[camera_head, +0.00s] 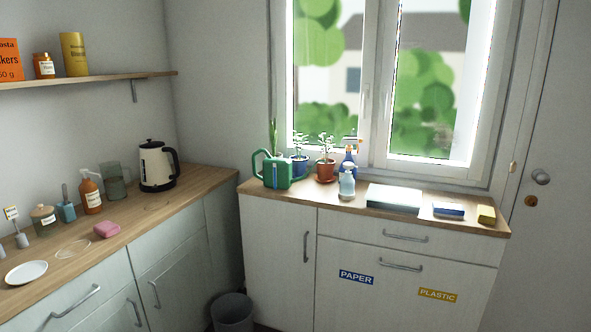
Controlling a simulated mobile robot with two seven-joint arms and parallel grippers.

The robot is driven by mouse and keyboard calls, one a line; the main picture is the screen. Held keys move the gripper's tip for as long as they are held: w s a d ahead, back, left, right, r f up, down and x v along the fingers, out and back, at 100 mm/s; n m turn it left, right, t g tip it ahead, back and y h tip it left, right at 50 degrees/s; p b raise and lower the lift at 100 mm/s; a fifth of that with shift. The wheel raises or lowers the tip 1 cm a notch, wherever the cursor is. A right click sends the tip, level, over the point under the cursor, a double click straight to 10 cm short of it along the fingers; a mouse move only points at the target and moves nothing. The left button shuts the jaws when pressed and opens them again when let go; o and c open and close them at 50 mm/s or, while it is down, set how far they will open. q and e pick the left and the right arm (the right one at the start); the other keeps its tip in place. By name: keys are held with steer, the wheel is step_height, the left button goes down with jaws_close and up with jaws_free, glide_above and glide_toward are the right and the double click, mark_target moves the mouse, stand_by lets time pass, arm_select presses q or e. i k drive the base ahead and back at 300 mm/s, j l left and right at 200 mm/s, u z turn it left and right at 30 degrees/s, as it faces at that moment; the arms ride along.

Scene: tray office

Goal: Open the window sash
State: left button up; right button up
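The white-framed window (376,90) stands in the back wall above the low cabinet. It has a left sash (328,70) and a right sash (432,80), with a pale upright between them. Both sashes look flush with the frame, so they appear shut. A small handle (365,98) seems to sit on the middle upright, but its detail is hard to make out. Neither of my grippers is in view.
A green watering can (276,174), potted plants (325,170), bottles (347,184), a flat box (394,198) and smaller boxes (448,210) stand on the worktop below the window. A bin (232,312) stands on the floor. A kettle (158,166) is on the left counter.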

mark_target(501, 11)
steer(key=z, duration=0.8)
